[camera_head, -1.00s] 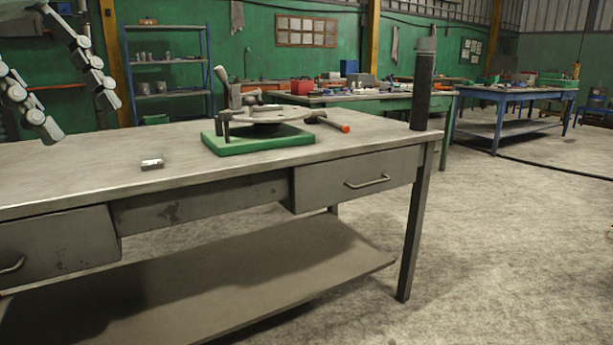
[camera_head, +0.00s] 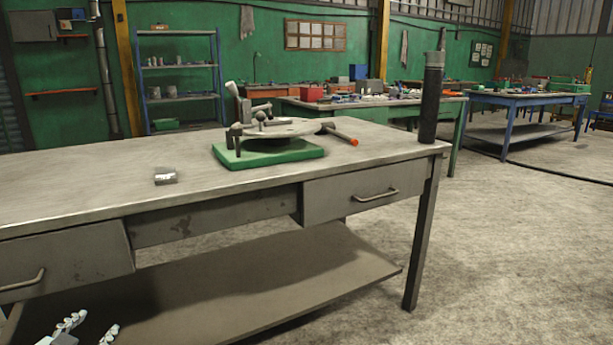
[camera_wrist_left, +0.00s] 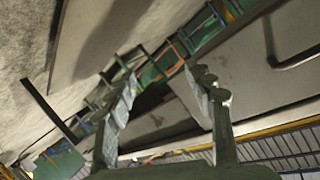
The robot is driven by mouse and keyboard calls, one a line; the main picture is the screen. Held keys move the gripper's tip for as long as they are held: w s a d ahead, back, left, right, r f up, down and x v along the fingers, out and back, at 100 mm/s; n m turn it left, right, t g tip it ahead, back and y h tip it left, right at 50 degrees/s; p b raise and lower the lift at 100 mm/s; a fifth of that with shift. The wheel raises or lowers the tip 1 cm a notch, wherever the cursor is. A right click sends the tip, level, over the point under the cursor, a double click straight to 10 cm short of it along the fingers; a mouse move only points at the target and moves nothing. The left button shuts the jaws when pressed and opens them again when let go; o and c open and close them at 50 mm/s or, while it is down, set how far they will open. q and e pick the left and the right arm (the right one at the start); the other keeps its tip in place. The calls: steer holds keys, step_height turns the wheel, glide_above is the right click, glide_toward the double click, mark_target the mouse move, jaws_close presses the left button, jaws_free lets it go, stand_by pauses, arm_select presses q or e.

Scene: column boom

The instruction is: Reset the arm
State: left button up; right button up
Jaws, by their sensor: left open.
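My left gripper (camera_head: 99,320) shows at the bottom left edge of the head view. It is low, below the level of the left drawer of the grey metal workbench (camera_head: 100,200). Its two fingers are apart with nothing between them. In the left wrist view the same gripper (camera_wrist_left: 160,72) has its fingers spread, with a tilted view of the bench's drawer side behind them. My right gripper is not in view.
On the bench are a green-based fixture (camera_head: 268,152) with a round plate, a hammer (camera_head: 340,134), a small metal block (camera_head: 165,175) and a dark upright cylinder (camera_head: 430,100). Drawer handles (camera_head: 376,195) stick out in front. Open floor (camera_head: 510,260) lies at the right.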

arm_select(q)
steer(key=s+d+f+n+g+h+p, duration=0.1)
steer(key=s+d+f+g, duration=0.9)
steer(key=s+d+f, duration=0.9)
steer(key=s+f, duration=0.2)
steer(key=s, duration=0.1)
steer(key=shift+s+d+f+n+g+h, duration=0.15)
steer(key=shift+s+n+g+h, duration=0.15)
steer(key=shift+s+h, duration=0.1)
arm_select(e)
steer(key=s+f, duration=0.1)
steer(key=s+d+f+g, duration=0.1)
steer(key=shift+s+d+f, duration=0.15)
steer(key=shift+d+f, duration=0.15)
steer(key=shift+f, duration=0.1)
